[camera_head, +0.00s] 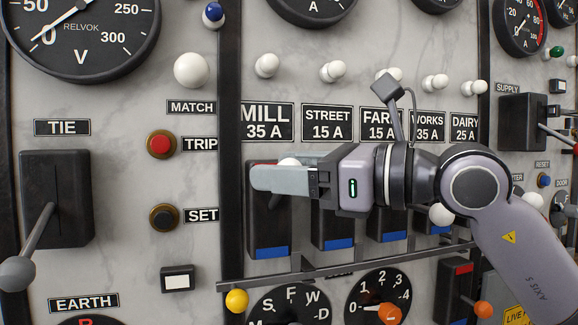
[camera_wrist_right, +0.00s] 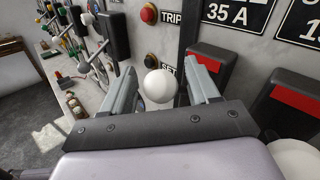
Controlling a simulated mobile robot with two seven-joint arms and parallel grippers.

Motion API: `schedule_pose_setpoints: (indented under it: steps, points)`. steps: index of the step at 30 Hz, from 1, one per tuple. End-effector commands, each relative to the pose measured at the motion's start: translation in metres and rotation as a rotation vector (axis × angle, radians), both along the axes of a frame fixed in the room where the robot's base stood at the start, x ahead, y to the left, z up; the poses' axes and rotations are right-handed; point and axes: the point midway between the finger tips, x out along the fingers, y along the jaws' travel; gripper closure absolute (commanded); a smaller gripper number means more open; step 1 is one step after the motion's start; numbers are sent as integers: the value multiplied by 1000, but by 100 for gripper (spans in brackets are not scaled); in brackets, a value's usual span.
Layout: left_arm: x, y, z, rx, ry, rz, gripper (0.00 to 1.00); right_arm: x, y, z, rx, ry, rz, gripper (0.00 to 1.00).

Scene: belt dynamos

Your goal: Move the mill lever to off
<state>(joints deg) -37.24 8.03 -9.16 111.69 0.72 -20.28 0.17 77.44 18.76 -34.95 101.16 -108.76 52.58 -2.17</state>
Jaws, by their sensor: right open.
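The mill switch is a black box (camera_head: 268,225) under the "MILL 35 A" label (camera_head: 267,121), with a blue band at its bottom. A red band shows at its top, clearer in the right wrist view (camera_wrist_right: 208,68). Its lever ends in a white ball knob (camera_wrist_right: 161,86); in the head view only the knob's top (camera_head: 289,162) shows above my finger. My right gripper (camera_head: 262,178) is open in front of the box, its fingers on either side of the knob. I cannot tell whether either finger touches it. Most of the lever's shaft is hidden. My left gripper is not in view.
To the right, the neighbouring street switch (camera_head: 333,228) and others stand close, partly behind my right arm. A dark rail (camera_head: 340,267) runs below them. Left are the red trip button (camera_head: 161,144), the set button (camera_head: 163,217) and the tie lever (camera_head: 40,232).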

Motion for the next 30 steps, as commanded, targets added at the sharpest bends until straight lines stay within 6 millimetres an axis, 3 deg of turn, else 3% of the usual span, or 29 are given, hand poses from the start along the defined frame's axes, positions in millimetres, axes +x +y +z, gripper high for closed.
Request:
schedule_pose_setpoints:
  steps: [2, 6, 8, 19, 30]
  points:
    - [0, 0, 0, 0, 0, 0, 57, 0, 0, 0, 0, 0, 0, 40]
    - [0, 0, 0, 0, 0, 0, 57, 0, 0, 0, 0, 1, 0, 86]
    - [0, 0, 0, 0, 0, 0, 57, 0, 0, 0, 0, 1, 0, 100]
    - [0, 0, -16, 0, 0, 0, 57, -3, -1, -8, 13, -36, 0, 100]
    - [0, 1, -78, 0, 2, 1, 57, -13, -4, -32, 70, -211, 1, 100]
